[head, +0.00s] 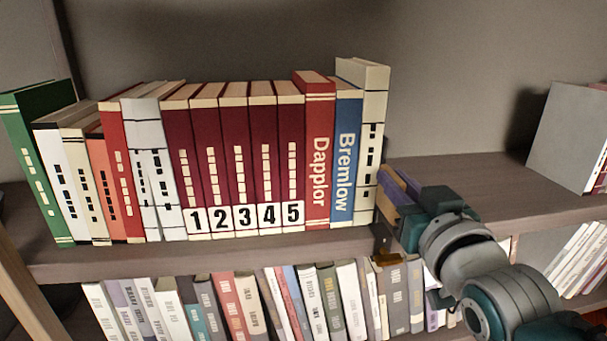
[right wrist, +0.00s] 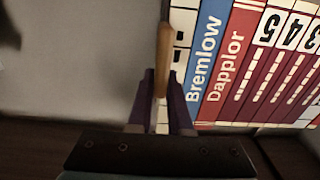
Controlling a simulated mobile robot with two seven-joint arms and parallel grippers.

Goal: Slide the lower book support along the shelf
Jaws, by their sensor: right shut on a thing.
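My right gripper (head: 396,192) reaches in from the lower right, to the right of the upper row of books. In the right wrist view its two purple fingers (right wrist: 161,98) are shut on a slim tan-brown upright piece, which I take for the book support (right wrist: 165,50). The support stands beside the cream end book (head: 370,125), next to the blue Bremlow book (head: 345,150). Its foot is hidden by my gripper, and I cannot tell whether it touches the cream book. My left gripper is not in view.
Red Dapplor (head: 318,150) and several numbered dark red books (head: 240,160) stand upright on the upper shelf (head: 450,185). Books at the left end lean. Bare shelf lies right of my gripper, up to a grey-sided box or book (head: 565,135). More books (head: 330,300) fill the shelf below.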

